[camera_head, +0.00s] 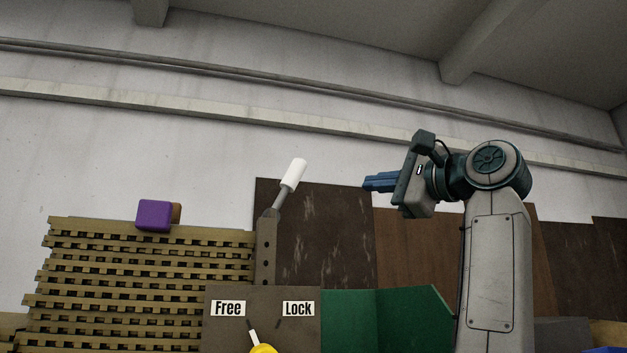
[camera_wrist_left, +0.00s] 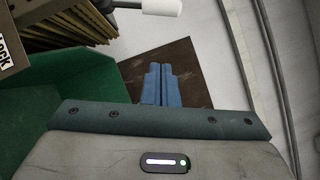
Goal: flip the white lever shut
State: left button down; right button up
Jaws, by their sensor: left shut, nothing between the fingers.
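The white lever (camera_head: 293,175) has a thick white grip on a thin grey rod, hinged at the top of a grey-brown post (camera_head: 266,245). It leans up and to the right. My left gripper (camera_head: 366,182) has blue fingers, shut and empty, pointing left. It is right of the grip, apart from it. The shut fingers (camera_wrist_left: 161,68) also show in the wrist view. My right gripper is not in view.
A panel (camera_head: 225,335) below the post carries Free (camera_head: 228,308) and Lock (camera_head: 299,308) labels and a yellow knob (camera_head: 263,349). Stacked slatted pallets (camera_head: 140,265) stand left, with a purple block (camera_head: 153,215) on top. A green bin (camera_head: 385,315) and brown sheets (camera_head: 315,235) are at right.

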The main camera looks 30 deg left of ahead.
aim_at(285, 191)
pick_arm(q)
jog(key=s+p+x, duration=0.1)
jog(key=p+x, duration=0.1)
jog(key=x, duration=0.4)
jog(key=s+r+p+x, duration=0.1)
jog(key=s+p+x, duration=0.1)
jog(key=x, duration=0.5)
jog(key=shift+a+p, duration=0.4)
jog(key=shift+p, duration=0.4)
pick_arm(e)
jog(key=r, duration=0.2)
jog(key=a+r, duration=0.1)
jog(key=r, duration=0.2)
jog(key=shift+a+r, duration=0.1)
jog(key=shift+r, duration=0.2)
pick_arm(q)
jog(key=shift+w, duration=0.15)
